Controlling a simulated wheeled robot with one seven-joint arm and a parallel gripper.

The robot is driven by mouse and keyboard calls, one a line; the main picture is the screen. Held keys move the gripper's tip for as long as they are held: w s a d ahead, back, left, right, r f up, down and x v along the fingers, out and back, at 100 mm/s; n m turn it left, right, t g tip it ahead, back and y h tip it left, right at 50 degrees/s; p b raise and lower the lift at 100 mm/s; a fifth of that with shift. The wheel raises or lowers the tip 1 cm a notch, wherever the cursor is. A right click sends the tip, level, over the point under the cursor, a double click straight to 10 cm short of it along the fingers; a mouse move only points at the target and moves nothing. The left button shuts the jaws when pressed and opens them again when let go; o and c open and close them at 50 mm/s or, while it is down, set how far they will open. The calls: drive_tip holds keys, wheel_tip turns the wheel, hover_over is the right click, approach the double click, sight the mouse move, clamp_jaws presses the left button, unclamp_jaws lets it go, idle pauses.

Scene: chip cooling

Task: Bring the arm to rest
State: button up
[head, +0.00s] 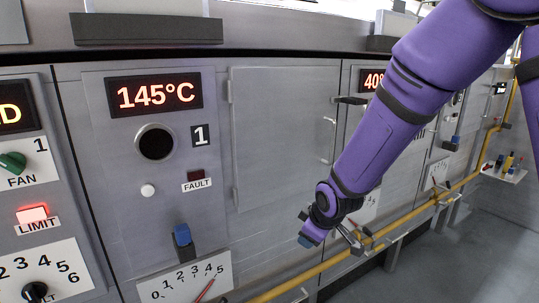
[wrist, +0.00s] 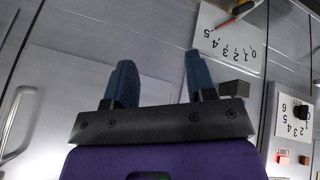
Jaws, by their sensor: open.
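My purple arm reaches from the upper right of the head view down in front of the grey cabinet wall. My gripper (head: 304,243) hangs at its end, near the lower middle, beside the yellow rail. In the wrist view my gripper (wrist: 160,80) shows two blue-padded fingers spread apart, with only bare grey panel between them. It holds nothing. From these views I cannot tell how far the fingers are from the panel.
A yellow rail (head: 290,284) runs along the cabinet front. A closed grey door (head: 278,135) stands behind the arm. A blue-topped lever (head: 182,236) sits left of my gripper, above a numbered scale (head: 180,287). Open grey floor (head: 440,260) lies at right.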

drive_tip(key=s+d+r+m, duration=0.35)
drive_tip(key=d+r, duration=0.25)
drive_tip(key=r, duration=0.2)
drive_tip(key=s+d+r+m, duration=0.2)
drive_tip(key=s+d+r, duration=0.35)
drive_tip(key=r, duration=0.25)
drive_tip(key=s+d+r+m+h, duration=0.1)
drive_tip(key=s+d+r+m, duration=0.2)
drive_tip(key=s, duration=0.5)
drive_tip(key=s+d+r+m+h, duration=0.1)
drive_tip(key=s+d+r+m, duration=0.2)
drive_tip(key=s, duration=0.6)
drive_tip(key=shift+s+d+r, duration=0.3)
drive_tip(key=shift+d+r, duration=0.1)
drive_tip(key=shift+d, duration=0.85)
